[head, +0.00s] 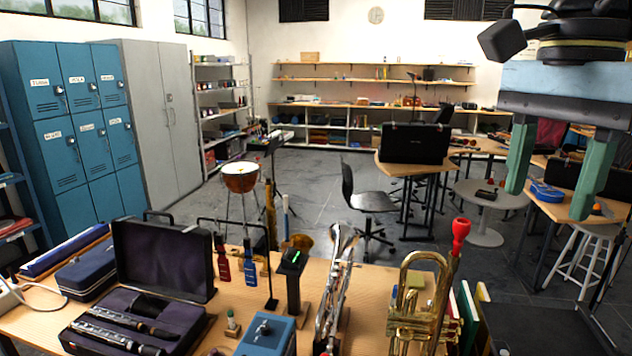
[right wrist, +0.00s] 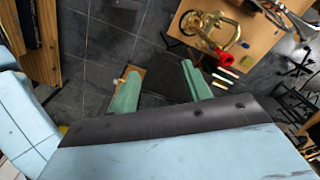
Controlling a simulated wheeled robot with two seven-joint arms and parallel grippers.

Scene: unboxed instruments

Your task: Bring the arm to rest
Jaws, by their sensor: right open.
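My right gripper (head: 556,180) hangs at the upper right of the head view, high above the floor to the right of the workbench. Its two green fingers point down and stand apart with nothing between them. The right wrist view also shows the open fingers (right wrist: 160,90), with dark floor tiles beyond them. My left gripper is not in the head view.
The wooden workbench (head: 378,283) holds an open clarinet case (head: 160,255), a silver trumpet (head: 335,285), and a brass horn with a red mute (head: 461,236). A round table (head: 484,203) and white stool (head: 588,250) stand behind. Open floor lies mid-room.

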